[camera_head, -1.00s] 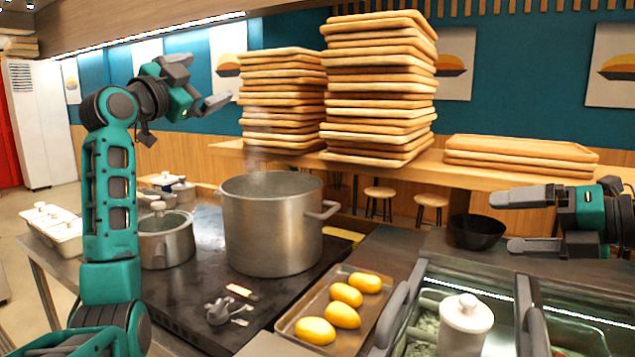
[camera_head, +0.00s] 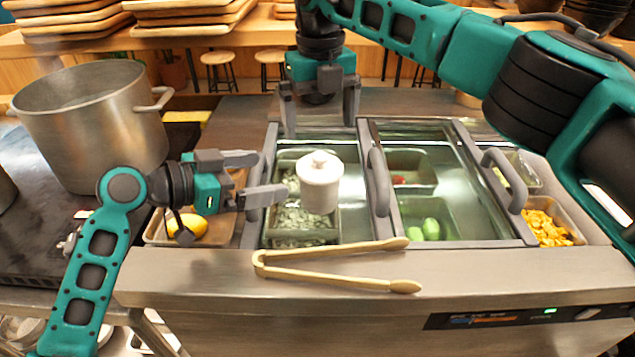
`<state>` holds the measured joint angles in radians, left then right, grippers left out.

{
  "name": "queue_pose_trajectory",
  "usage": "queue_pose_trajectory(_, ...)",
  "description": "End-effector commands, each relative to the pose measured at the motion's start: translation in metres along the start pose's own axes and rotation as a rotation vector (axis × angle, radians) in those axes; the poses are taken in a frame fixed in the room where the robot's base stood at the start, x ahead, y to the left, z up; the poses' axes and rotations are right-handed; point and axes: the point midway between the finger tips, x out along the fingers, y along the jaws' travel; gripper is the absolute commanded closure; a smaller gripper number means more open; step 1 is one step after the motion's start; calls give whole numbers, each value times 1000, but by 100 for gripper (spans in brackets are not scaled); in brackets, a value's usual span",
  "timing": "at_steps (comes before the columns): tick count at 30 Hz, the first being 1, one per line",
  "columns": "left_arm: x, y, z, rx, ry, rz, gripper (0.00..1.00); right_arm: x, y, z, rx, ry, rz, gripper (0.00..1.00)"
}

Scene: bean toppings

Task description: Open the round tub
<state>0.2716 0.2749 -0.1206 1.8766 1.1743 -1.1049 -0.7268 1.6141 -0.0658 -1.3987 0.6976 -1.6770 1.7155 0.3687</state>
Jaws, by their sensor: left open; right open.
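The round tub (camera_head: 320,190) is white, with a lid (camera_head: 319,162) that has a small knob on top. The lid is on. The tub stands upright over the left section of the counter, above a pan of pale chopped food. My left gripper (camera_head: 266,177) is open and empty, left of the tub, with its fingers pointing right toward it. My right gripper (camera_head: 320,122) is open and empty, pointing down above and behind the tub in the picture. Neither gripper visibly touches the tub.
Wooden tongs (camera_head: 335,268) lie on the counter's front ledge. Grey handles (camera_head: 380,180) rise on the glass covers right of the tub. A large steel pot (camera_head: 95,130) stands at left.

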Motion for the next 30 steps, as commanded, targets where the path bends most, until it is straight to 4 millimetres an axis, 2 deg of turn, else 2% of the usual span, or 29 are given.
queue_pose_trajectory(9,64,-1,-1,-1,2,0,0,0,0,0,-2,-1,4,0)
queue_pose_trajectory(15,92,-1,-1,0,1,-2,0,0,1,0,-2,-1,4,0)
queue_pose_trajectory(21,105,-2,0,2,0,-4,0,0,1,0,-2,-1,5,0)
queue_pose_trajectory(30,106,-2,0,2,-1,-4,1,0,1,0,-2,-1,5,0)
